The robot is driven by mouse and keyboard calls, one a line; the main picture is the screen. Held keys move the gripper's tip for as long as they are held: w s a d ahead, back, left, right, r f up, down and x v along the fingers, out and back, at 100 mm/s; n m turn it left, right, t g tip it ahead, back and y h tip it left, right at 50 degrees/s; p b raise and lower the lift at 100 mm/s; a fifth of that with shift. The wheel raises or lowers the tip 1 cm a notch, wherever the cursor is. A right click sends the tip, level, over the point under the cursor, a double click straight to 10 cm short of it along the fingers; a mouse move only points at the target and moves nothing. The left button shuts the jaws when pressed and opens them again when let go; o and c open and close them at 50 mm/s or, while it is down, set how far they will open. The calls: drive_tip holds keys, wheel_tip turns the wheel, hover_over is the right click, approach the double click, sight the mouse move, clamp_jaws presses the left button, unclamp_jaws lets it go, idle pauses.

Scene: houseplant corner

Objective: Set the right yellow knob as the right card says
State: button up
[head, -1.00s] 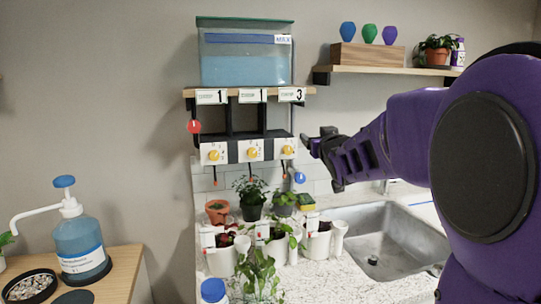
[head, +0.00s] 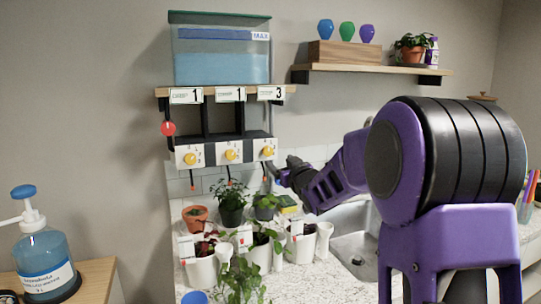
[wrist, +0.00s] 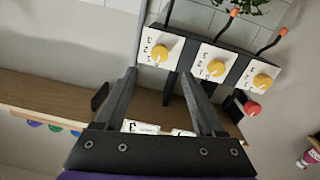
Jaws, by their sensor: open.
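The right yellow knob (head: 267,152) is on the rightmost white plate under the shelf; in the wrist view, which is turned over, it is the leftmost knob (wrist: 161,51). The number marks beside it are small, and I cannot surely read its setting. The right card (head: 271,93) on the shelf edge shows a 3. My gripper (head: 284,169) is just right of and below this knob in the head view. In the wrist view my gripper (wrist: 158,76) has its two fingers apart, with the knob beyond and between the tips. Nothing is held, and I see no contact.
The middle knob (head: 231,155) and left knob (head: 190,158) sit close beside it. A water tank (head: 221,68) stands on the shelf above. Potted plants (head: 231,197) stand on the counter below, beside a sink (head: 350,256).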

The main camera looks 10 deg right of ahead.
sight(269, 152)
drive_tip(key=w, duration=0.3)
drive_tip(key=w+a, duration=0.1)
drive_tip(key=w, duration=0.5)
drive_tip(key=shift+w+a, duration=0.2)
drive_tip(key=shift+a, duration=0.05)
clamp_jaws()
